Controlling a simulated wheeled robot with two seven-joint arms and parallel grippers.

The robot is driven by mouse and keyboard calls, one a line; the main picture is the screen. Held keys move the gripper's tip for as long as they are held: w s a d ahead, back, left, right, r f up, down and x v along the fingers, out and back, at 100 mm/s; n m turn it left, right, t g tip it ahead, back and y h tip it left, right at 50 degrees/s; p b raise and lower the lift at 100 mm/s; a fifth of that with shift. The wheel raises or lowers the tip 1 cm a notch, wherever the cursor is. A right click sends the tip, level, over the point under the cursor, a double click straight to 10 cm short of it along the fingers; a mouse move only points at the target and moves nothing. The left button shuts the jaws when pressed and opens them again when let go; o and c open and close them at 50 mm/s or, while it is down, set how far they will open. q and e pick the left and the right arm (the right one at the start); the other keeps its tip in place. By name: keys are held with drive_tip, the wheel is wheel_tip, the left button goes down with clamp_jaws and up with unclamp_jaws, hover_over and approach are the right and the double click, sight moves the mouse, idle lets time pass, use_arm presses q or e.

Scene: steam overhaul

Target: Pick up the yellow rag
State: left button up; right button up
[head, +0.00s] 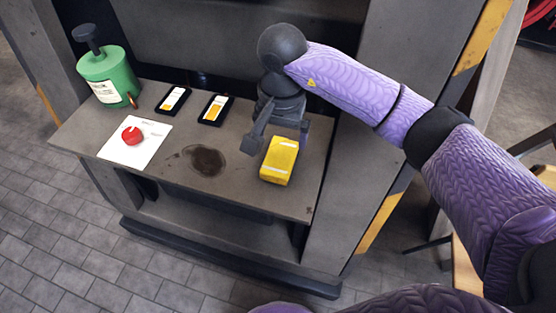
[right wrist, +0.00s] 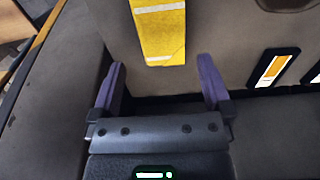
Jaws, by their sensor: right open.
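The yellow rag (head: 278,163) is a folded yellow block with pale stripes, lying on the right part of the grey bench shelf (head: 235,184). My right gripper (head: 276,136) is open and empty, just behind the rag in the head view. In the right wrist view the rag (right wrist: 160,32) lies ahead of the open fingers (right wrist: 160,82), roughly centred between them and apart from them. Its far end is cut off by the top of the picture. My left gripper is not in view.
A green pump can (head: 103,76) stands at the shelf's left end. A white card (head: 145,147) carries a red round thing (head: 132,135). Two dark cases with orange-and-white labels (head: 173,99) (head: 215,108) lie at the back. A dark stain (head: 204,160) marks the middle. A grey upright borders the shelf's right.

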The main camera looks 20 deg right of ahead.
sight(280, 156)
wheel_tip(280, 156, down, 8)
drive_tip(key=shift+w+r+b, duration=0.15)
drive_tip(key=shift+r+b, duration=0.1)
drive_tip(key=shift+b, duration=0.9)
drive_tip(key=shift+r, duration=0.1)
drive_tip(key=shift+c, duration=1.2)
drive_tip(key=c, duration=0.7)
